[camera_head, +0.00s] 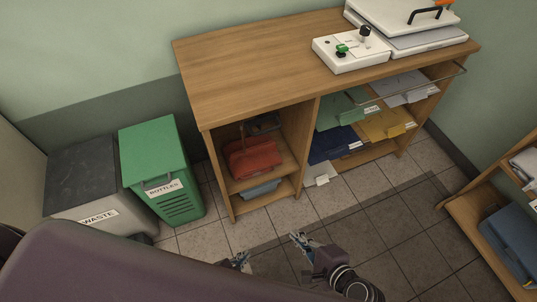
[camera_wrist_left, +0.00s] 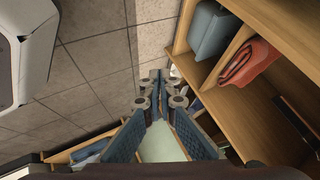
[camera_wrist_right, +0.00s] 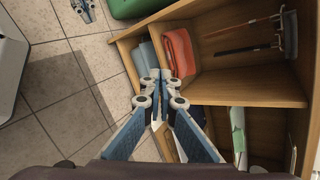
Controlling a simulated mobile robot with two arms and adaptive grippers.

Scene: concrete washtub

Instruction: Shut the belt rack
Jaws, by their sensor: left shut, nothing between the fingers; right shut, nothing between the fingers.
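My left gripper (camera_head: 238,259) is shut and empty over the floor in front of the cabinet. My right gripper (camera_head: 299,238) is shut and empty, to its right and nearer the cabinet. Neither visibly touches the cabinet.
Below the straps lie a red folded cloth (camera_head: 252,158) and a blue one (camera_head: 262,189). A metal rail (camera_head: 410,87) runs before the right bay's coloured folders. A green bottles bin (camera_head: 160,165) and a waste bin (camera_head: 85,185) stand left. A shelf (camera_head: 470,225) stands right. Floor between is clear.

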